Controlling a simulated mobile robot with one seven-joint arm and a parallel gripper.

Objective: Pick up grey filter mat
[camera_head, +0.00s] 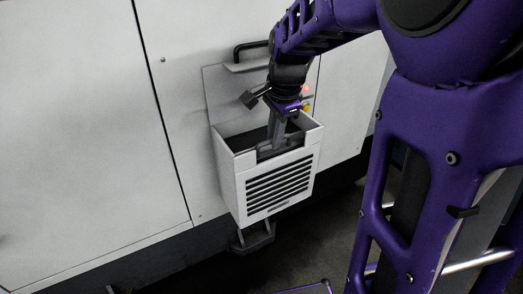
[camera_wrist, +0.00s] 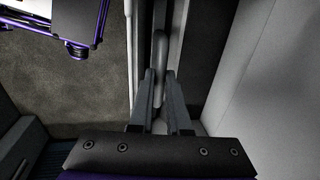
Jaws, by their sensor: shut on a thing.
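A white box with a louvred front (camera_head: 278,186) hangs on the machine wall, its top open. My gripper (camera_head: 277,147) points down into the box near its front wall. In the wrist view my gripper (camera_wrist: 160,76) has both fingers closed on a narrow grey upright piece with a rounded end, which I take to be part of the grey filter mat (camera_wrist: 161,45). The rest of the mat is hidden by the box and fingers, so I cannot tell whether it is lifted. The inside of the box looks dark.
A black handle (camera_head: 250,48) and a raised light panel (camera_head: 226,92) are behind the box. Small red and yellow lamps (camera_head: 306,107) glow beside my wrist. A grey bracket (camera_head: 254,238) is below the box. Dark floor (camera_head: 318,240) is open in front.

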